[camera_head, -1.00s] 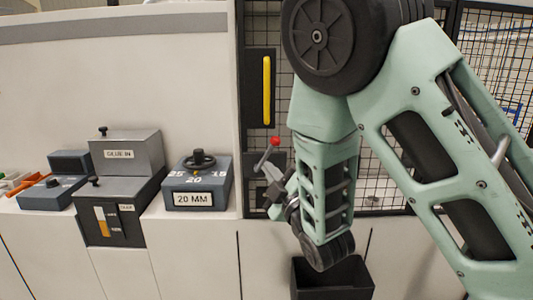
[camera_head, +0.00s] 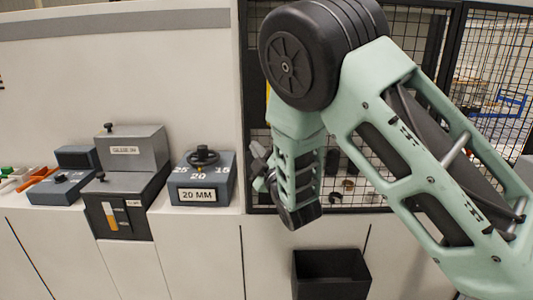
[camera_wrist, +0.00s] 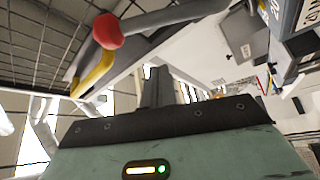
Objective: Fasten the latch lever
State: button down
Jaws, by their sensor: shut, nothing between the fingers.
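The latch lever (camera_wrist: 172,17) shows in the wrist view as a grey rod ending in a red ball knob (camera_wrist: 108,31). It lies beyond and above my fingers, apart from them in the picture. In the head view my arm hides the lever. My gripper (camera_wrist: 162,85) is shut and empty; its fingers sit close together at the middle of the wrist view. In the head view part of my gripper (camera_head: 260,165) shows at the left of my forearm. The yellow handle (camera_wrist: 93,75) of the mesh door is below the red knob in the wrist view.
A 20 MM dial box (camera_head: 200,180) stands on the ledge left of my gripper. A grey glue unit (camera_head: 130,175) is farther left. A black open bin (camera_head: 331,275) is below my arm. Mesh fencing (camera_head: 490,80) stands behind it.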

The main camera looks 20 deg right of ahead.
jog(key=d, duration=0.1)
jog(key=d+f+p, duration=0.1)
jog(key=d, duration=0.1)
jog(key=shift+w+d+f+p, duration=0.15)
jog(key=shift+d+f+p, duration=0.05)
jog(key=shift+f+p, duration=0.2)
jog(key=shift+f+b, duration=0.15)
jog(key=shift+b, duration=0.25)
jog(key=shift+d+m+b, duration=0.15)
jog(key=shift+m+b, duration=0.35)
jog(key=shift+b, duration=0.3)
